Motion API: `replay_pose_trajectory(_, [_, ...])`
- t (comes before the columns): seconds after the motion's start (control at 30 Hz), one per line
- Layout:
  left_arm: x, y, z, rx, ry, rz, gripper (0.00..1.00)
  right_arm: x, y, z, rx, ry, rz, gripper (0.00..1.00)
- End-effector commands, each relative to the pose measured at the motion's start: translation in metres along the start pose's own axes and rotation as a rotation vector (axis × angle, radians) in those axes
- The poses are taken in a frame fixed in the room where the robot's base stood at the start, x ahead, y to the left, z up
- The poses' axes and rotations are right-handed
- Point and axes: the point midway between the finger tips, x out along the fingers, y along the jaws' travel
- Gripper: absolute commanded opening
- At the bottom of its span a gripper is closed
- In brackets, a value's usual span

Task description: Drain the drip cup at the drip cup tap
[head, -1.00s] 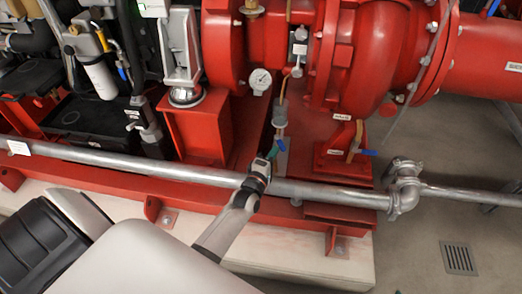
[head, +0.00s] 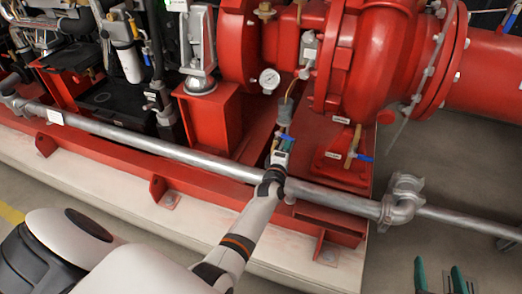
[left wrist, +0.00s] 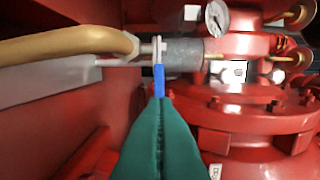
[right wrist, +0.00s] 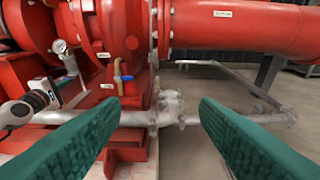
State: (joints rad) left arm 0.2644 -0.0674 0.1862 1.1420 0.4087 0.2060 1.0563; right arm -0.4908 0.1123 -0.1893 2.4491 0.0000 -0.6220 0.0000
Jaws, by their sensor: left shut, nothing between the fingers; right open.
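The drip cup (head: 285,113) is a grey cylinder below the pump, with a thin tube coming down to it. In the left wrist view the cup (left wrist: 185,52) lies sideways, with the blue lever (left wrist: 159,80) of its tap beside it. My left gripper (head: 284,144) is shut and empty, its green fingertips at the lever's end. They overlap the lever in the left wrist view (left wrist: 160,102); I cannot tell whether they touch. My right gripper (head: 440,272) is open and empty over the floor at the lower right. Its fingers also show in the right wrist view (right wrist: 160,115).
A second blue-handled tap (head: 354,148) stands right of the cup on the red base. A gauge (head: 269,80) sits above.

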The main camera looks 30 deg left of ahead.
Motion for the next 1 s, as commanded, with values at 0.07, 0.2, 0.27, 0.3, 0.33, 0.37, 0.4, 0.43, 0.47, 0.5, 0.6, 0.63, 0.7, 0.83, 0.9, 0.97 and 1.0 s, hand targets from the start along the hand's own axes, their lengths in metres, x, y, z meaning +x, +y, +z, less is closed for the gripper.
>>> replay_pose_trajectory(0.07, [0.005,0.001,-0.004,-0.001,0.005,-0.001,0.0,0.002,0.002,0.008,0.001,-0.057,0.004,0.56])
replay_pose_trajectory(0.2, [0.012,0.001,-0.009,-0.001,0.008,0.0,0.0,0.002,0.004,0.02,0.002,-0.134,0.008,0.56])
replay_pose_trajectory(0.27, [0.014,0.001,-0.011,-0.001,0.008,0.0,0.0,0.002,0.004,0.025,0.002,-0.16,0.01,0.56])
replay_pose_trajectory(0.3, [0.015,0.0,-0.012,-0.002,0.008,0.0,0.0,0.002,0.005,0.027,0.003,-0.178,0.011,0.56])
replay_pose_trajectory(0.33, [0.016,0.0,-0.013,-0.002,0.008,-0.001,0.0,0.002,0.005,0.029,0.003,-0.189,0.012,0.56])
replay_pose_trajectory(0.37, [0.017,0.0,-0.014,-0.002,0.008,-0.001,0.0,0.002,0.005,0.031,0.003,-0.199,0.012,0.56])
replay_pose_trajectory(0.4, [0.018,0.0,-0.015,-0.002,0.008,0.0,0.0,0.002,0.005,0.033,0.003,-0.214,0.013,0.56])
replay_pose_trajectory(0.43, [0.019,0.0,-0.015,-0.002,0.008,0.0,0.0,0.002,0.006,0.035,0.003,-0.222,0.014,0.56])
replay_pose_trajectory(0.47, [0.019,0.0,-0.015,-0.002,0.008,0.0,0.0,0.002,0.006,0.036,0.003,-0.23,0.014,0.56])
replay_pose_trajectory(0.5, [0.02,0.001,-0.016,-0.001,0.008,0.001,0.0,0.002,0.006,0.038,0.003,-0.241,0.015,0.56])
replay_pose_trajectory(0.6, [0.022,0.0,-0.017,-0.001,0.008,0.001,0.0,0.001,0.006,0.041,0.004,-0.26,0.016,0.56])
replay_pose_trajectory(0.63, [0.022,0.0,-0.017,-0.001,0.008,0.001,0.0,0.001,0.007,0.042,0.004,-0.265,0.016,0.56])
replay_pose_trajectory(0.7, [0.023,0.0,-0.018,-0.001,0.008,0.0,0.0,0.001,0.007,0.043,0.004,-0.273,0.016,0.56])
replay_pose_trajectory(0.83, [0.024,-0.001,-0.018,0.0,0.009,-0.001,0.0,0.001,0.007,0.044,0.004,-0.28,0.017,0.56])
replay_pose_trajectory(0.9, [0.024,-0.001,-0.018,0.0,0.009,-0.001,0.0,0.001,0.007,0.044,0.004,-0.28,0.017,0.56])
replay_pose_trajectory(0.97, [0.024,-0.002,-0.018,-0.001,0.009,-0.002,0.0,0.001,0.007,0.044,0.004,-0.28,0.017,0.56])
replay_pose_trajectory(1.0, [0.024,-0.002,-0.018,-0.001,0.009,-0.002,0.0,0.001,0.007,0.044,0.004,-0.28,0.017,0.56])
